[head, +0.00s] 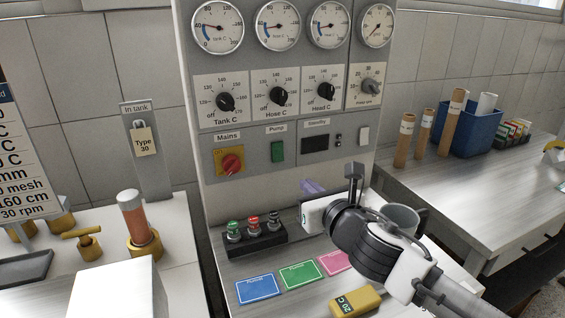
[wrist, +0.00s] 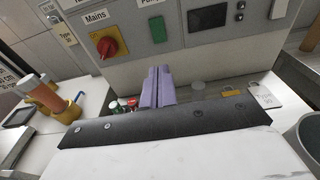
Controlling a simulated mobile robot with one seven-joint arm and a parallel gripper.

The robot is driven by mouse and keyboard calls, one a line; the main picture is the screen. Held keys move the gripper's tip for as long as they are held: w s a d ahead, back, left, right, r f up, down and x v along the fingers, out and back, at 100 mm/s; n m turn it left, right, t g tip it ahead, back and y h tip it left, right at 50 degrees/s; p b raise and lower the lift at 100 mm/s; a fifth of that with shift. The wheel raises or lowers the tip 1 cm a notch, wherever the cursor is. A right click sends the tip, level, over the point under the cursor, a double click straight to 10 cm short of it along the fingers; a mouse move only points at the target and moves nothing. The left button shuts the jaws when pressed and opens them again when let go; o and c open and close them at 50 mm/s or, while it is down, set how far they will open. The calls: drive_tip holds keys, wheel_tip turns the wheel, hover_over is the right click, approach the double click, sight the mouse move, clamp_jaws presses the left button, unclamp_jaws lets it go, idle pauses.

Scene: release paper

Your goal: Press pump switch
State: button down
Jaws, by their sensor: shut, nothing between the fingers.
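The pump switch (head: 277,151) is a green rocker on the grey control panel, under a label reading Pump. It also shows in the wrist view (wrist: 157,27), near the top edge, above and beyond the fingertips. My gripper (head: 312,187) is in front of the panel, lower than the switch and to its right in the head view. In the wrist view my gripper's purple fingers (wrist: 158,87) are together, with nothing between them. The fingers look apart from the switch. Part of the gripper is hidden behind my arm in the head view.
A red Mains knob (head: 232,163) on a yellow plate is left of the switch. A standby display (head: 315,143) and a white rocker (head: 364,135) are right of it. Dials and gauges are above. A black block (head: 255,245) with capped bottles stands below the panel. A grey mug (head: 405,217) is beside my arm.

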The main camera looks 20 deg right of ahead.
sight(278, 160)
drive_tip(key=shift+w, duration=0.1)
drive_tip(key=w+p, duration=0.1)
drive_tip(key=w, duration=0.3)
drive_tip(key=w+f+p, duration=0.1)
drive_tip(key=w+p, duration=0.1)
drive_tip(key=w, duration=0.2)
drive_tip(key=w+p, duration=0.1)
drive_tip(key=w, duration=0.3)
drive_tip(key=shift+w+a+f, duration=0.15)
drive_tip(key=shift+w+a, duration=0.15)
drive_tip(key=shift+w+f+p, duration=0.2)
drive_tip(key=shift+w+p, duration=0.2)
drive_tip(key=shift+w, duration=0.2)
drive_tip(key=shift+w+f+b, duration=0.2)
drive_tip(key=shift+f+b, duration=0.2)
drive_tip(key=shift+b, duration=0.75)
drive_tip(key=shift+r, duration=0.35)
drive_tip(key=shift+f, duration=0.1)
